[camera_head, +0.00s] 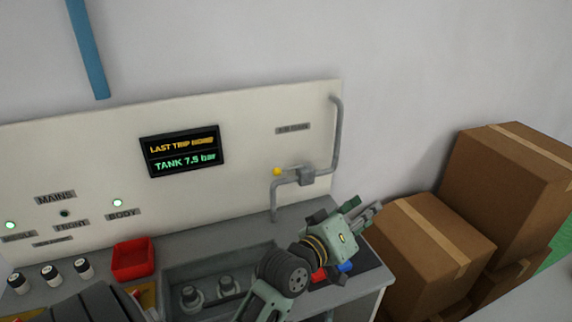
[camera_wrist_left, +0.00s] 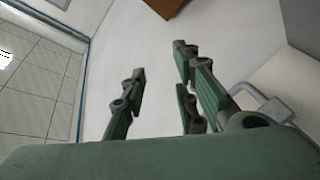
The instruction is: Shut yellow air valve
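The yellow air valve shows as a yellow knob (camera_head: 277,172) beside a grey valve body (camera_head: 306,176) on a grey pipe, on the right part of the pale wall panel. My left gripper (camera_head: 362,210) is to the right of and below the valve in the head view, apart from it. In the left wrist view its green fingers (camera_wrist_left: 160,78) stand apart with nothing between them. A grey pipe (camera_wrist_left: 262,101) shows at the right there; the yellow knob does not. My right gripper is not in view.
Cardboard boxes (camera_head: 425,250) stand right of the bench. A recessed dark tray (camera_head: 180,273) with round parts and a red bin (camera_head: 133,259) are on the bench. A display (camera_head: 184,150) reads "TANK 7.5 bar". Red and blue items lie partly hidden behind my left arm.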

